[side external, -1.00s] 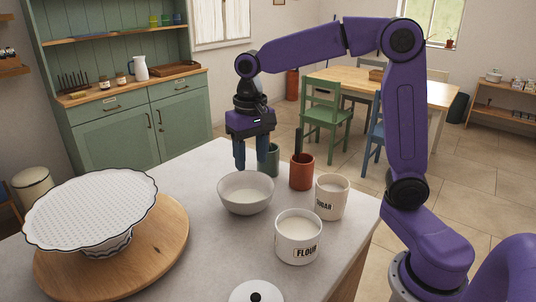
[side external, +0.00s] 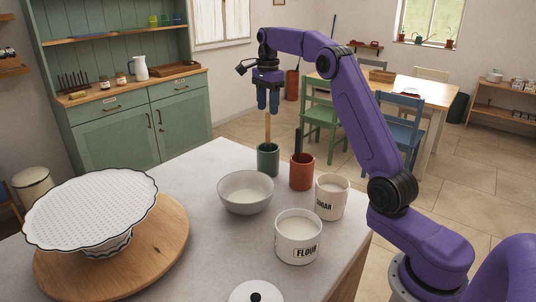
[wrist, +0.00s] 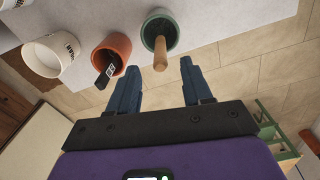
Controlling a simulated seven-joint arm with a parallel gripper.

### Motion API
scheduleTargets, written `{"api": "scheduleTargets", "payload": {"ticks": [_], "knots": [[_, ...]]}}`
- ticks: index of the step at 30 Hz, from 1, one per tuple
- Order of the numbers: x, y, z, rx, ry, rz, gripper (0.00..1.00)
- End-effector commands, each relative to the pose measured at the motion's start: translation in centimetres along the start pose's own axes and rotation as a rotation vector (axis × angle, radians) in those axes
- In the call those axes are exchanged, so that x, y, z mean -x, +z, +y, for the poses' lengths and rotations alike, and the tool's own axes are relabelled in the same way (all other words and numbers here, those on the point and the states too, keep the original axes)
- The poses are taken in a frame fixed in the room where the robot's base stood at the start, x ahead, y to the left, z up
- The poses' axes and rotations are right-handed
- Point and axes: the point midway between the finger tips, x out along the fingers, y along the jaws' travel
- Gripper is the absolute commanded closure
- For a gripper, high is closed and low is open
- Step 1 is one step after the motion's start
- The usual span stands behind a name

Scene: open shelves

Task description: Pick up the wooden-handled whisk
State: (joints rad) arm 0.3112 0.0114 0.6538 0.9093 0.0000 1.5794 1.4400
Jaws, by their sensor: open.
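A wooden handle (side external: 267,128), taken as the whisk's, stands upright out of a green cup (side external: 268,161) on the counter; the head is hidden inside the cup. My gripper (side external: 267,111) is open, pointing down just above the handle's top. In the wrist view the handle (wrist: 160,53) points toward the gap between my open fingers (wrist: 160,72); the green cup (wrist: 147,35) is beyond. Nothing is held.
A terracotta cup (side external: 301,175) with a black-handled tool (side external: 298,143) stands close on the right. A bowl (side external: 245,193), sugar canister (side external: 332,198) and flour canister (side external: 298,240) stand nearer. A cake stand (side external: 95,212) is at left.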

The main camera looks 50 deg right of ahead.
Motion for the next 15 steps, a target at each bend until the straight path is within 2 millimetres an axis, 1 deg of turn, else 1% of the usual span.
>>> {"api": "scheduleTargets", "payload": {"ticks": [10, 15], "knots": [[-2.5, -0.1, 0.1, -0.005, 0.002, 0.000, 0.51], [-5.1, 0.0, 0.1, -0.003, 0.004, 0.000, 0.51]]}}
